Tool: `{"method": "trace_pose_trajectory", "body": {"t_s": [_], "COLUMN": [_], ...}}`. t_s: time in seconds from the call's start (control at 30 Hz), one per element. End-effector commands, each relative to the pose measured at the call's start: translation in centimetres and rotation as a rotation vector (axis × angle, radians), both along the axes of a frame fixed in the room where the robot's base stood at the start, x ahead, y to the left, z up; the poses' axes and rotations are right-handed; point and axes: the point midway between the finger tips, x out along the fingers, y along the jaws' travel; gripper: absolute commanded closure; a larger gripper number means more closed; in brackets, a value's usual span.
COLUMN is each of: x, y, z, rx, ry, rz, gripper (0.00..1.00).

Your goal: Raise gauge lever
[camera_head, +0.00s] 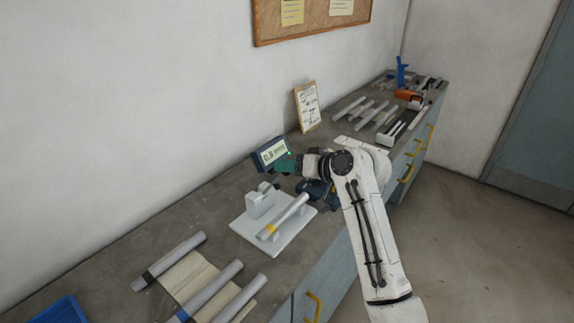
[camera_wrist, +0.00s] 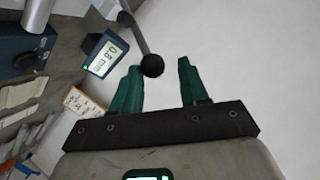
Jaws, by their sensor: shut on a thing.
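The gauge lever (camera_wrist: 139,38) is a thin grey rod with a black ball knob (camera_wrist: 152,65) at its end in the wrist view. My gripper (camera_wrist: 160,72) has two green fingers, shut on the lever at its knob; the knob shows between the fingertips, nearer the left one. In the head view my gripper (camera_head: 285,165) is over the bench beside the gauge display (camera_head: 271,154), which reads about 0.8. The display also shows in the wrist view (camera_wrist: 106,56). A white fixture plate (camera_head: 262,239) with a block (camera_head: 259,203) stands below my gripper.
A grey tube with a yellow band (camera_head: 284,217) lies on the fixture. A dark blue device (camera_head: 316,190) stands beside my gripper. More tubes (camera_head: 215,287) lie at the front left, near a blue tray (camera_head: 62,310). A clipboard (camera_head: 307,106) leans on the wall.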

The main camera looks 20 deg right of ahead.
Motion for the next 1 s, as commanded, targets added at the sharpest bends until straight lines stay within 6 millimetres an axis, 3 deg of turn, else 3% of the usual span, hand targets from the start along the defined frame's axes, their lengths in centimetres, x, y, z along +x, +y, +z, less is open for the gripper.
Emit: {"method": "trace_pose_trajectory", "body": {"t_s": [0.1, 1.0], "x": [-0.4, -3.2], "y": [-0.3, -2.3], "z": [1.2, 4.7], "rx": [0.002, 0.0], "ry": [-0.005, -0.002], "rz": [0.001, 0.0], "gripper": [0.61, 0.61]}}
